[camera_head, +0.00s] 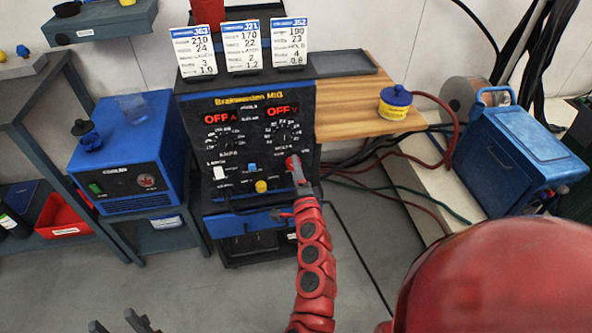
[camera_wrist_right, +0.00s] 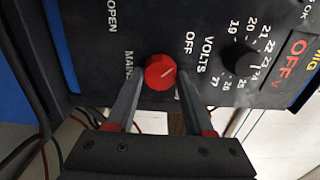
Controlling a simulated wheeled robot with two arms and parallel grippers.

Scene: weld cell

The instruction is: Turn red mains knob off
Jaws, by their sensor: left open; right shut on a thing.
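The red mains knob (camera_wrist_right: 160,72) is on the front panel of the black welding machine (camera_head: 246,105). In the wrist view, its white mark slants up and right, towards the side with the printed OFF. My right gripper (camera_wrist_right: 160,82) is shut on the knob, one finger on each side. In the head view, the knob (camera_head: 292,161) shows at the panel's lower right, partly hidden by my right gripper (camera_head: 298,178). Both red displays on the panel read OFF. My left gripper (camera_head: 125,322) is open and empty at the bottom left, far from the machine.
A blue cooler (camera_head: 130,150) stands left of the machine. A wooden shelf (camera_head: 350,122) with a blue and yellow pot (camera_head: 395,102) is at the right. Several cables run on the floor at right. Three cards stand on top of the machine. The floor in front is clear.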

